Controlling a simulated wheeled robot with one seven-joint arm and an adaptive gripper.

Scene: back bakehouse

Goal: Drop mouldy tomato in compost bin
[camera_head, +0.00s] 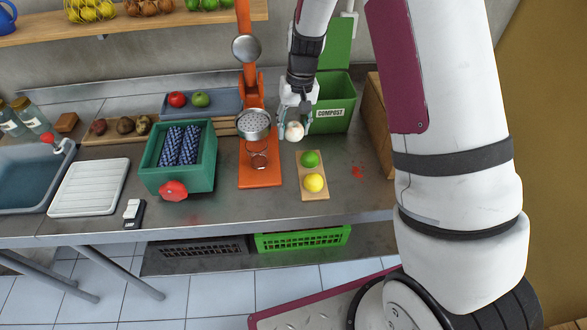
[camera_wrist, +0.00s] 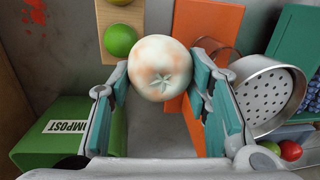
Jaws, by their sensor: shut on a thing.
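The mouldy tomato (camera_wrist: 163,68) is whitish with pale orange patches and a star-shaped stem mark. My gripper (camera_head: 296,126) is shut on it, with a teal-lined finger at each side in the wrist view. The tomato also shows in the head view (camera_head: 294,132), held above the counter. The green compost bin (camera_head: 331,117) stands just right of and behind my gripper, its lid (camera_head: 337,42) raised. In the wrist view the bin (camera_wrist: 60,138) is at the lower left, with part of its label showing. Its inside is mostly hidden.
An orange press (camera_head: 260,168) stands close left of my gripper. A small board (camera_head: 314,190) with a lime and a lemon lies in front. A green box (camera_head: 180,181) is farther left. A brown panel (camera_head: 379,120) stands right of the bin. Red splashes (camera_head: 357,170) mark otherwise clear counter.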

